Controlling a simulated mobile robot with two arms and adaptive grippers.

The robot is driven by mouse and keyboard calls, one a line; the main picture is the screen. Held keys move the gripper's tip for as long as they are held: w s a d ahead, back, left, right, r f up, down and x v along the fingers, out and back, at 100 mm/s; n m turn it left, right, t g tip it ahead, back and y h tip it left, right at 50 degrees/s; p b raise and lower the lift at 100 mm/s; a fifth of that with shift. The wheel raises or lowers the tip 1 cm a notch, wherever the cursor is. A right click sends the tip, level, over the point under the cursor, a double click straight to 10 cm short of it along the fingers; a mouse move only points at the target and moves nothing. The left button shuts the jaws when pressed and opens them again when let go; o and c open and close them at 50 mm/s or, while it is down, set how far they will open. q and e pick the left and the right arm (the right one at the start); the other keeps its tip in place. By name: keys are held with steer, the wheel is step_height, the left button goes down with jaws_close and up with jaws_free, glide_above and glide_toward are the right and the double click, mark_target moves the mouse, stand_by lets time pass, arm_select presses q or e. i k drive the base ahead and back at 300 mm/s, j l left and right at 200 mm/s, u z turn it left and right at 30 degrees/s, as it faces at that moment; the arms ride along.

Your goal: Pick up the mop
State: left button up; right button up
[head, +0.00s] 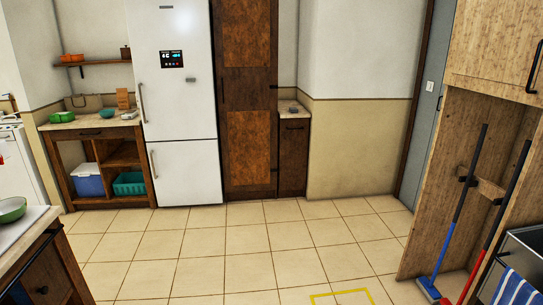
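Two long-handled cleaning tools lean upright, slightly tilted, in a tall open wooden closet (428,222) at the right of the head view. One has a dark upper handle, a blue lower shaft and a blue head (429,287) on the closet's bottom. The other, to its right, has a dark upper handle and a red lower shaft (487,250), with its red lower end near the frame's bottom edge. I cannot tell which is the mop. A small wooden rack (490,189) is behind the handles. Neither of my grippers is in view.
A metal appliance with a striped blue towel (515,288) stands right of the tools. The tiled floor (235,245) is clear, with a yellow marking (341,292) at the bottom. A counter with a green bowl (12,210) is at left; a white fridge (180,100) stands behind.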

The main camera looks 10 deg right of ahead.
mark_target(426, 287)
steer(key=i+j+z, duration=0.15)
steer(key=i+z, duration=0.2)
steer(key=i, duration=1.7)
steer(key=i+z, duration=0.2)
steer(key=i, duration=0.25)
steer(key=i+z, duration=0.25)
steer(key=i, duration=0.25)
steer(key=i+j+z, duration=0.2)
steer(key=i, duration=0.25)
steer(key=i+j+z, duration=0.2)
steer(key=i, duration=0.25)
